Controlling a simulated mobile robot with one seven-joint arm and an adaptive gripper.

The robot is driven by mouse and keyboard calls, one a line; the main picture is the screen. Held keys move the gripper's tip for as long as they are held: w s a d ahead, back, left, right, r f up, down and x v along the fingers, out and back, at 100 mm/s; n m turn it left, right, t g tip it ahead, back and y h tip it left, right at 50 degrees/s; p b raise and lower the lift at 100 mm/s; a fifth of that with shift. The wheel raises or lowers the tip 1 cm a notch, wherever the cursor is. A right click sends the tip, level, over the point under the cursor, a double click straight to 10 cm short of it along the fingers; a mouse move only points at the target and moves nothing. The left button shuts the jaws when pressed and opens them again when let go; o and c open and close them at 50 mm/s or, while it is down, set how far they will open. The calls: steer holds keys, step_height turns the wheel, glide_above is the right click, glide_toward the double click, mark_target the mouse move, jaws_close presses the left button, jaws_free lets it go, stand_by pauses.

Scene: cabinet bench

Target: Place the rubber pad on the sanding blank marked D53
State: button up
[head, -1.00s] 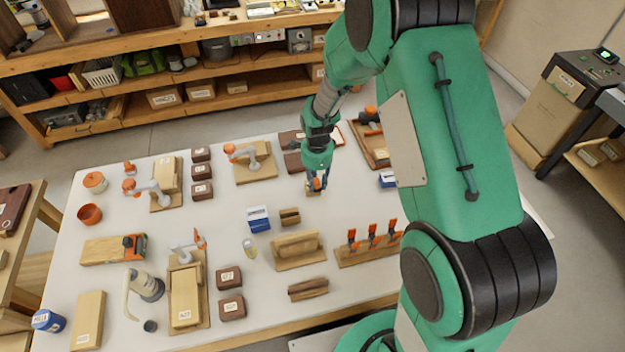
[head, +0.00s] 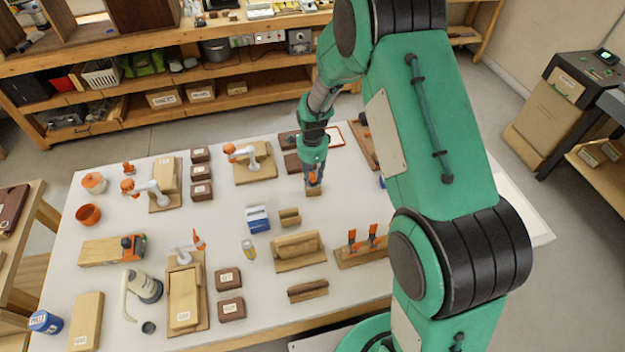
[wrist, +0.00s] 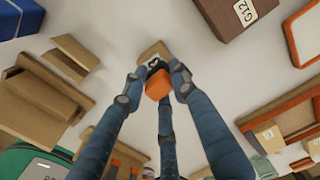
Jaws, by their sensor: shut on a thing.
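My gripper (head: 313,180) is shut on a small orange block (wrist: 160,87), apparently the rubber pad; it shows as an orange spot in the head view. Its fingers are on either side of the pad in the wrist view. A small tan block (head: 314,191) lies on the white table directly below the gripper. In the wrist view this tan block (wrist: 155,50) shows just beyond the pad, partly hidden by it. It bears a light label with dark marks that I cannot read. I cannot tell whether pad and block touch.
A dark block labelled G12 (wrist: 232,14) lies nearby. A blue and white box (head: 258,218) and a stepped wooden block (head: 289,217) stand nearer the table front. A wooden stand with orange clamps (head: 362,252) is to the right. White table is clear left of the gripper.

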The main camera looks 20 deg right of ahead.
mark_target(313, 174)
steer(key=shift+f, duration=0.8)
steer(key=shift+f, duration=0.15)
steer(key=o, duration=1.1)
steer(key=shift+o, duration=0.2)
step_height(313, 174, up, 12)
steer(key=shift+r+p, duration=0.15)
steer(key=shift+p, duration=0.75)
